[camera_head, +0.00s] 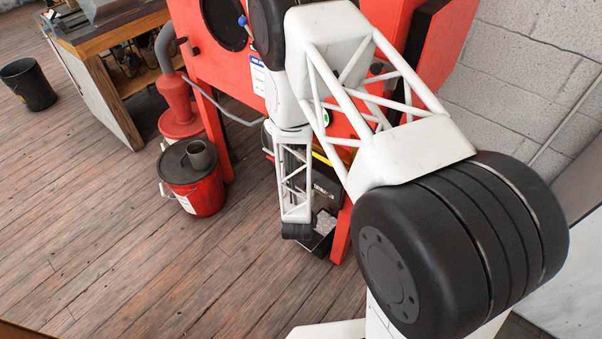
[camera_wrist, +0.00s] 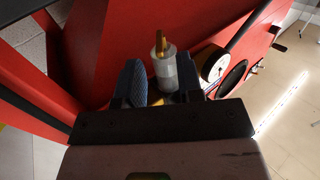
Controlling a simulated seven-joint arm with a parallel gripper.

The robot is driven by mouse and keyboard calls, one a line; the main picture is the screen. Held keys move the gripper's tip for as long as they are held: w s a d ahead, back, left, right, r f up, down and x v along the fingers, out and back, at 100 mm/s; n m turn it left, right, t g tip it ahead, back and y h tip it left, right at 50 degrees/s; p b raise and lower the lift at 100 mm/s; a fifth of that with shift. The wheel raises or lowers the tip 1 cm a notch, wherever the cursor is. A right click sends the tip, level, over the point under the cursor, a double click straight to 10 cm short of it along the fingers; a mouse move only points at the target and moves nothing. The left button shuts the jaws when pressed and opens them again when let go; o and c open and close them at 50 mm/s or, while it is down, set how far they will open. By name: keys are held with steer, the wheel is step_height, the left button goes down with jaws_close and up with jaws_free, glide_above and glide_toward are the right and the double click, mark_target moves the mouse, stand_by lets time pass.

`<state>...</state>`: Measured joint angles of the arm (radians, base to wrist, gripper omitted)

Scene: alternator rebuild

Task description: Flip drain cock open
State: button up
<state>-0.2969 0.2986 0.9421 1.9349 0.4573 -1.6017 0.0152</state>
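In the wrist view, a brass part (camera_wrist: 160,41), which looks like the drain cock, sticks out from the end of a pale cylindrical bowl (camera_wrist: 164,70). My gripper (camera_wrist: 160,80) has its two blue-padded fingers apart, one to each side of the bowl in the picture. I see no clear grip on the bowl or the brass part; whether a finger touches the bowl is unclear. A little yellow-brass shows low between the fingers. In the head view, my arm hangs in front of the red cabinet (camera_head: 212,62); the gripper and drain cock cannot be made out there.
A round gauge (camera_wrist: 214,66) is right of the bowl in the wrist view, close to the right finger. Red cabinet panels surround this spot. In the head view, a red bucket (camera_head: 205,196) and a red funnel-shaped vessel (camera_head: 178,108) stand left of the cabinet. The wooden floor left is mostly clear.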

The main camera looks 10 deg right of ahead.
steer(key=shift+w+d, duration=0.2)
steer(key=shift+w, duration=1.15)
steer(key=shift+c, duration=0.3)
jaws_close()
